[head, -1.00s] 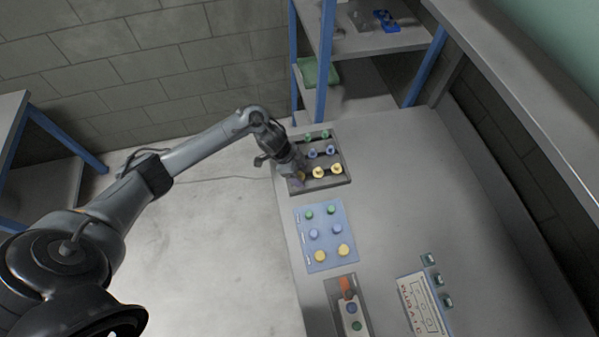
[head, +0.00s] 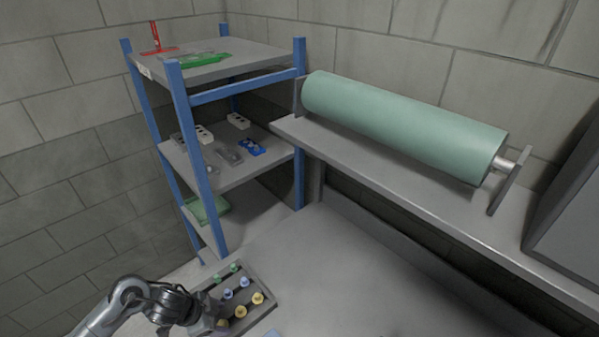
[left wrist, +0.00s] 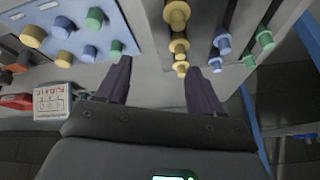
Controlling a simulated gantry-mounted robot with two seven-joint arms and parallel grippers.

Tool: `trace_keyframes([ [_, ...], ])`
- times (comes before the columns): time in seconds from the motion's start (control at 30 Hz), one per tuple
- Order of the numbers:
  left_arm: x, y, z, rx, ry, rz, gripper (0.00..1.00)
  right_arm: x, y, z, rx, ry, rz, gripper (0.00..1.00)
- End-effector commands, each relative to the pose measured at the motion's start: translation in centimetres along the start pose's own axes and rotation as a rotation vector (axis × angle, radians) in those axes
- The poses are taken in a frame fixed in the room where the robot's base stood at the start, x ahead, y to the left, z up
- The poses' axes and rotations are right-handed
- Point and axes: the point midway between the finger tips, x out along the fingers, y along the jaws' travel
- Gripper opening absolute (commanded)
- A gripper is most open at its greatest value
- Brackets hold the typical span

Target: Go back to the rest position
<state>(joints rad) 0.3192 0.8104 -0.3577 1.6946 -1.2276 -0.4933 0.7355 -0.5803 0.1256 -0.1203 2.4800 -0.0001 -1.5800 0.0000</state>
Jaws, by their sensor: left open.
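My left gripper (head: 212,327) is at the bottom left of the head view, beside a grey rack of pegs (head: 266,312). The rack holds green, blue and yellow pegs. In the left wrist view, the two dark fingers of my left gripper (left wrist: 158,78) are spread apart. A row of yellow pegs (left wrist: 177,14) stands ahead of and partly between the fingertips, and I cannot tell whether they touch. Blue pegs (left wrist: 222,42) and green pegs (left wrist: 265,40) are to the right. My right gripper is in no view.
A blue board with coloured knobs (left wrist: 112,15) lies left of the fingers. A blue-framed shelf (head: 185,150) stands behind the rack. A large green roll (head: 400,125) lies on a ledge along the wall. The grey worktop (head: 340,270) is clear right of the rack.

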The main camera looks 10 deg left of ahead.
Motion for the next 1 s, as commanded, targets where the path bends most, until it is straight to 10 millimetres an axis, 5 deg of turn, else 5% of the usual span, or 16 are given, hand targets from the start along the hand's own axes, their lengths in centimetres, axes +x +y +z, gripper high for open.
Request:
trace_keyframes([
  [0.1,2.7,4.5,-3.6,0.021,0.077,-0.089,0.67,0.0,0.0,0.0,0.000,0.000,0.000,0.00],
  [0.27,2.4,9.7,-6.6,-0.096,0.122,-0.245,0.67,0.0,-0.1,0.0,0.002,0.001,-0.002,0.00],
  [0.43,-0.7,13.7,-4.8,-0.334,0.045,-0.322,0.67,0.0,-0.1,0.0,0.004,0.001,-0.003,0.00],
  [0.8,-7.4,22.0,2.9,-0.785,-0.207,-0.220,0.67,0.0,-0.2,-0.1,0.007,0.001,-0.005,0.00],
  [1.0,-11.7,20.9,0.4,-0.768,-0.202,-0.228,0.67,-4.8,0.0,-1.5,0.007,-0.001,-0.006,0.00],
])
